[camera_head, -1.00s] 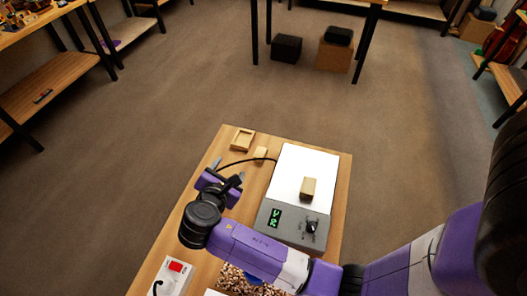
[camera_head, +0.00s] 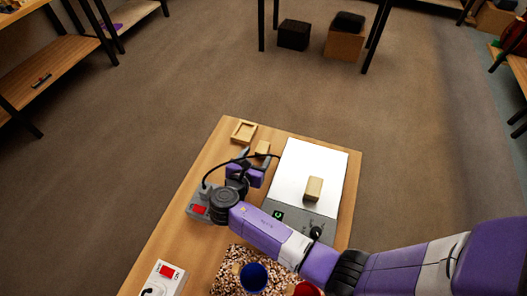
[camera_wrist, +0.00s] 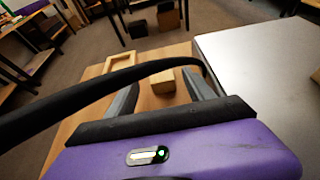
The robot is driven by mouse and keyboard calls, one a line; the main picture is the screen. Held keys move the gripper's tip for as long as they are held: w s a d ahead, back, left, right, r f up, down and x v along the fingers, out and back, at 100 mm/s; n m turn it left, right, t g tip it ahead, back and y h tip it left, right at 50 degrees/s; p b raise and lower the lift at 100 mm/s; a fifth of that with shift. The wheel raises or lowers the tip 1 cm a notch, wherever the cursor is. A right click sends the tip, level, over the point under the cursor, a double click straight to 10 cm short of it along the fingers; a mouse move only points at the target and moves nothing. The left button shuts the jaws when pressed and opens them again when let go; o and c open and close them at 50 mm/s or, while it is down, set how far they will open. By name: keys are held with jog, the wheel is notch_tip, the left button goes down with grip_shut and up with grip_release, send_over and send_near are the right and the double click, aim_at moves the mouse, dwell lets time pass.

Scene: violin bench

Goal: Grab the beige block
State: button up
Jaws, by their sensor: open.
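A small beige block (camera_head: 262,147) lies on the wooden bench left of the white-topped plate. In the wrist view this block (camera_wrist: 163,83) shows ahead between the two fingers. A second beige block (camera_head: 314,188) rests on the white plate. My gripper (camera_head: 254,160) is open and empty, just on the near side of the bench block. In the wrist view my gripper (camera_wrist: 163,92) has its fingers spread to either side of the block; I cannot tell how far they reach along it. A black cable crosses in front of the left finger.
A shallow beige wooden tray (camera_head: 243,131) sits just behind the bench block. The white-topped plate device (camera_head: 310,160) stands close on the right. A black cable (camera_head: 212,170) arches over my gripper. A grey box with a red display (camera_head: 200,208) is beside my wrist. Cups stand nearer.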

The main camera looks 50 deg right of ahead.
aim_at(261, 150)
jog(key=x, duration=0.1)
jog(key=b+x, duration=0.1)
jog(key=shift+d+f, duration=0.2)
jog(key=shift+f, duration=0.2)
jog(key=shift+w+d+b, duration=0.15)
jog(key=shift+d+b, duration=0.35)
jog(key=shift+d, duration=0.05)
grip_shut()
